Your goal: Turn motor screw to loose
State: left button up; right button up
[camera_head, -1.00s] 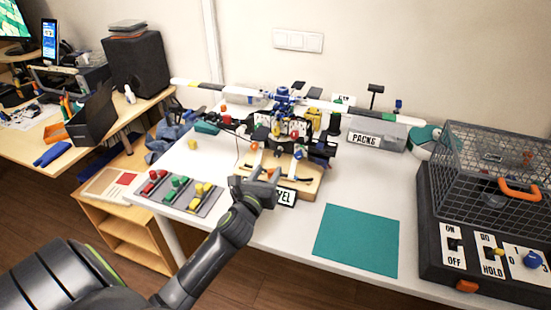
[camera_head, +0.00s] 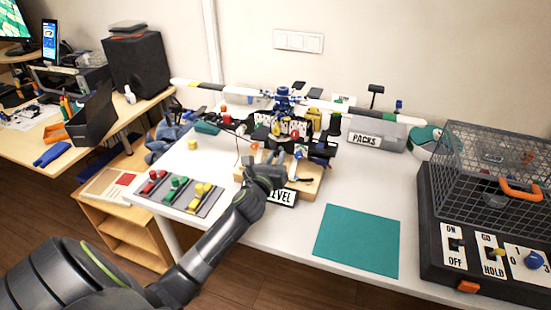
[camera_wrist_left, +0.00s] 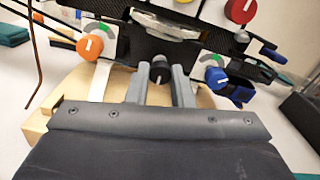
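My left gripper (camera_head: 272,163) is over the wooden board (camera_head: 308,187) at the front of the motor rig (camera_head: 290,125). In the left wrist view, a small black knob (camera_wrist_left: 159,70) with a white mark, apparently the motor screw, lies between the two fingertips (camera_wrist_left: 161,82). The fingers stand apart on either side of it, with slight gaps seeming to show. An orange knob (camera_wrist_left: 90,47) is to the left and a blue knob (camera_wrist_left: 216,77) to the right, both with white pointer marks and coloured dials. The arm hides part of the board in the head view. My right gripper is not in view.
A red knob (camera_wrist_left: 241,10) sits above, and a thin brown wire (camera_wrist_left: 36,65) hangs at the left. A tray of coloured parts (camera_head: 178,192) is left of the board. A teal mat (camera_head: 357,241) and a wire cage (camera_head: 490,170) are to the right.

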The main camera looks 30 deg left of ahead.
pick_arm(q)
grip_shut()
jog(key=shift+n, duration=0.3)
jog(key=n, duration=0.2)
jog(key=shift+n+p, duration=0.3)
jog(key=n, duration=0.3)
jog(key=shift+n, duration=0.3)
jog(key=n, duration=0.4)
jog(key=shift+n+b, duration=0.3)
jog(key=n+b, duration=0.1)
jog(key=n, duration=0.3)
jog(key=shift+n, duration=0.4)
